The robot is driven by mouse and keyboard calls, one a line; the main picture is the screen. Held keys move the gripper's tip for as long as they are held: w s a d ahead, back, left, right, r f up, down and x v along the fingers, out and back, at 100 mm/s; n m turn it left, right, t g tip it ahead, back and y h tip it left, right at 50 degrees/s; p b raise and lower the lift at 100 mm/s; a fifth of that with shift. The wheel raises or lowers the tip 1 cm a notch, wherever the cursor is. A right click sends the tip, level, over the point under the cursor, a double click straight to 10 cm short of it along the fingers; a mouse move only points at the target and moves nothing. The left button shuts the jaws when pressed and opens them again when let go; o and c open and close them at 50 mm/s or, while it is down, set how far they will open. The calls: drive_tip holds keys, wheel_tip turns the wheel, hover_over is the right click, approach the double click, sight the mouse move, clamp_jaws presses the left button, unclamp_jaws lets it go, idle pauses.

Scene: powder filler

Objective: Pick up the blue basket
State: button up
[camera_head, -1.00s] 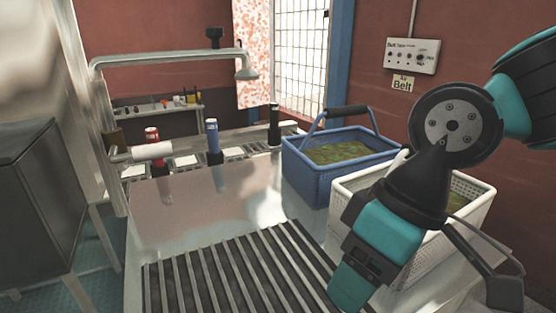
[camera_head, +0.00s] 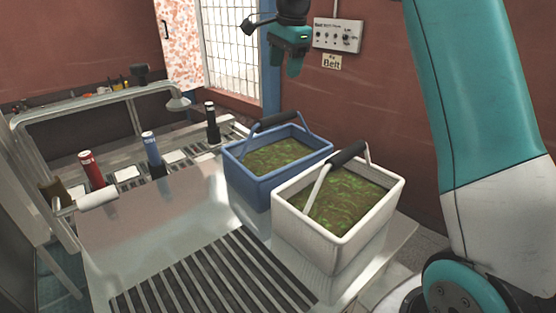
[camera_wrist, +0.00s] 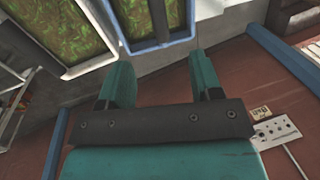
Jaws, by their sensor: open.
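The blue basket (camera_head: 262,186) stands on the metal table in the head view, filled with green material. Its handle (camera_head: 276,119) has a dark grip and is raised toward the back rim. My gripper (camera_head: 291,68) hangs above and behind the basket, apart from it, near the wall. In the wrist view my gripper (camera_wrist: 160,75) shows two teal fingers spread apart with nothing between them. The blue basket's rim (camera_wrist: 162,42) lies beyond the fingers at the top of that view. Part of the basket is cut off there.
A white basket (camera_head: 325,244) with green contents stands close in front of the blue one, its handle raised. A slatted grate (camera_head: 215,280) is at the table's front. Red, blue and black cylinders (camera_head: 151,150) line the back left. A control box (camera_head: 338,36) hangs on the wall.

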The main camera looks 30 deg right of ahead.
drive_tip(key=p, duration=0.2)
approach(277, 119)
drive_tip(key=w+f, duration=0.1)
drive_tip(key=f, duration=0.2)
drive_tip(key=w+f, duration=0.1)
drive_tip(key=f, duration=0.1)
drive_tip(key=shift+w+d+f, duration=0.2)
drive_tip(key=shift+w+d, duration=0.1)
drive_tip(key=shift+d, duration=0.1)
drive_tip(key=shift+w+f+p, duration=0.2)
drive_tip(key=shift+f+p, duration=0.65)
drive_tip(key=shift+f, duration=0.5)
drive_tip(key=shift+w+f+p, duration=0.15)
drive_tip(key=shift+f+p, duration=0.65)
drive_tip(key=shift+f, duration=0.55)
drive_tip(key=c, duration=1)
drive_tip(key=shift+o, duration=0.2)
drive_tip(key=shift+r, duration=0.15)
